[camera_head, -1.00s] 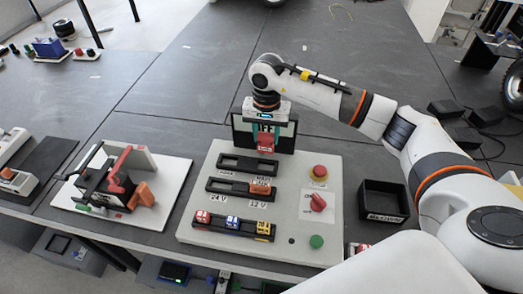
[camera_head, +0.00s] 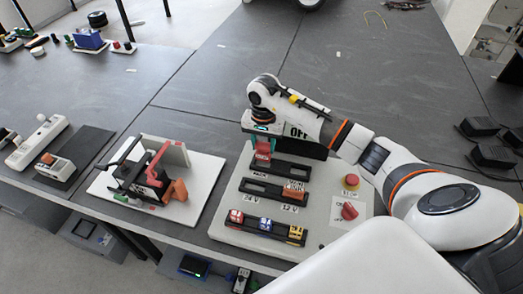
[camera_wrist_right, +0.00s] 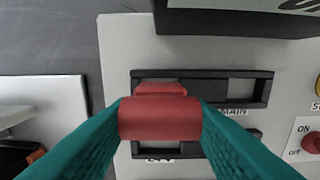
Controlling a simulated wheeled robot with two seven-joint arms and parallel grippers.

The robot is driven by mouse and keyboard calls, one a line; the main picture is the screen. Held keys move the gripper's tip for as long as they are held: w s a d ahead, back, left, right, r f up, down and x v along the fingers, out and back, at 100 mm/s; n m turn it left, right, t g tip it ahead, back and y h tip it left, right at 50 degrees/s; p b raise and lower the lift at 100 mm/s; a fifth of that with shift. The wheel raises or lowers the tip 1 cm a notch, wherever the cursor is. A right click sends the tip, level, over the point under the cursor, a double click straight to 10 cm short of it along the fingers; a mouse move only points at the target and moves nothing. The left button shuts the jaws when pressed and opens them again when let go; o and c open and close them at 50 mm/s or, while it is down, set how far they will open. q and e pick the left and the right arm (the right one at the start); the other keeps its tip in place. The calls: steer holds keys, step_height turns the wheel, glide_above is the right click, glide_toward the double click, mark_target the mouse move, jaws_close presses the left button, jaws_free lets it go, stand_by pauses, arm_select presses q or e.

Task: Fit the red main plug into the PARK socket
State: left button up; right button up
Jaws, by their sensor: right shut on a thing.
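The red main plug (camera_head: 263,150) is held upright between the teal fingers of my right gripper (camera_head: 263,142). It is over the left end of the upper black socket strip (camera_head: 292,172), where the PARK label (camera_head: 259,173) sits. In the right wrist view the plug (camera_wrist_right: 160,118) lines up with the strip's left slot and covers most of it. I cannot tell whether its lower end is above the slot or inside it. The right slot (camera_wrist_right: 243,88), above the MAIN label (camera_wrist_right: 236,111), is empty. My left gripper is not in view.
A lower strip (camera_head: 258,188) holds an orange plug (camera_head: 294,189) at its 12 V end. Red, blue and yellow blocks (camera_head: 265,224) fill the front strip. The OFF display (camera_head: 310,142) stands close behind the gripper. A red knob (camera_head: 349,211) is at right, a lever fixture (camera_head: 150,180) at left.

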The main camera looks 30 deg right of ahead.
mark_target(263, 152)
step_height(263, 152, down, 3)
steer(key=shift+a+f+p, duration=0.1)
steer(key=shift+p, duration=0.3)
steer(key=shift+f, duration=0.3)
steer(key=o, duration=0.5)
steer(key=shift+f+b, duration=0.1)
steer(key=shift+b, duration=0.2)
steer(key=o, duration=0.5)
